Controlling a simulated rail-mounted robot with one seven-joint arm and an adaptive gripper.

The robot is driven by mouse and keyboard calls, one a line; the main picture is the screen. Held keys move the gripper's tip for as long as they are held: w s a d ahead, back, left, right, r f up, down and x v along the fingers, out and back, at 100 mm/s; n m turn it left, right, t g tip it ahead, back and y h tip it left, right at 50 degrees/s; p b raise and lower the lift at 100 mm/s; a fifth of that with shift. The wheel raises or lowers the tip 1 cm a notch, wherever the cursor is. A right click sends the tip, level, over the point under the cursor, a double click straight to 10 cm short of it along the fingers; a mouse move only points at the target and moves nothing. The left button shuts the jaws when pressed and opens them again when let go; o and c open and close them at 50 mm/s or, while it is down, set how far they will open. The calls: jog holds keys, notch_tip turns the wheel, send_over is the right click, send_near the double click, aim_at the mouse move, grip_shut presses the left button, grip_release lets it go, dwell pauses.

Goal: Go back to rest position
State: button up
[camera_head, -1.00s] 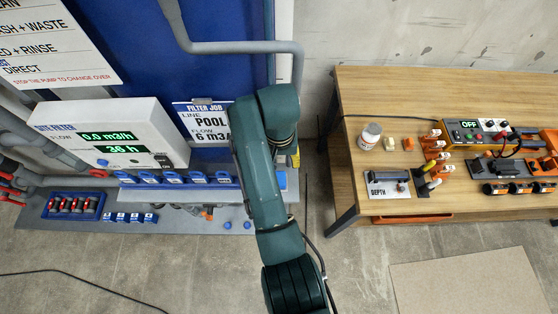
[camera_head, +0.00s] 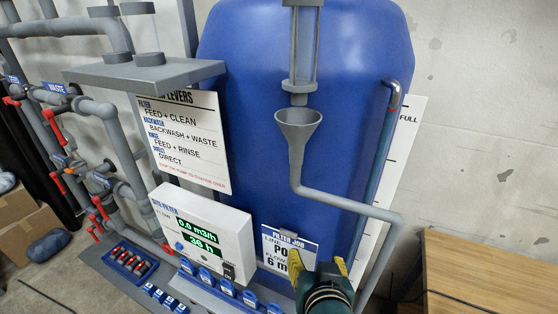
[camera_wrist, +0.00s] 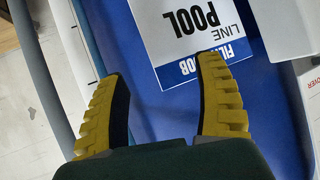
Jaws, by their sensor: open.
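My gripper (camera_head: 321,268) is at the bottom of the head view, in front of the blue tank (camera_head: 350,110), just right of the FILTER JOB sign (camera_head: 283,252). Its yellow fingers are spread apart with nothing between them. In the wrist view my gripper (camera_wrist: 163,105) shows both ridged yellow fingers wide apart and empty. The white sign (camera_wrist: 195,40) with LINE POOL appears upside down beyond the fingertips, with blue tank surface behind it. Most of my arm is below the head view's edge.
A grey funnel (camera_head: 298,122) and its pipe (camera_head: 350,205) run down in front of the tank. The white display box (camera_head: 200,235) stands left of the sign. Pipes with red levers (camera_head: 70,180) are at the far left. A wooden table (camera_head: 480,270) is at the lower right.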

jog(key=s+r+n+t, duration=0.1)
jog(key=s+r+t, duration=0.4)
jog(key=r, duration=0.6)
jog(key=s+r+n+t, duration=0.1)
jog(key=s+r+t, duration=0.35)
jog(key=r, duration=0.55)
notch_tip(320, 180, up, 28)
jog(key=s+p, duration=0.1)
jog(key=p, duration=2.4)
jog(key=shift+s+a+t+p, duration=0.25)
jog(key=shift+t+p, duration=0.1)
jog(key=shift+c, duration=0.2)
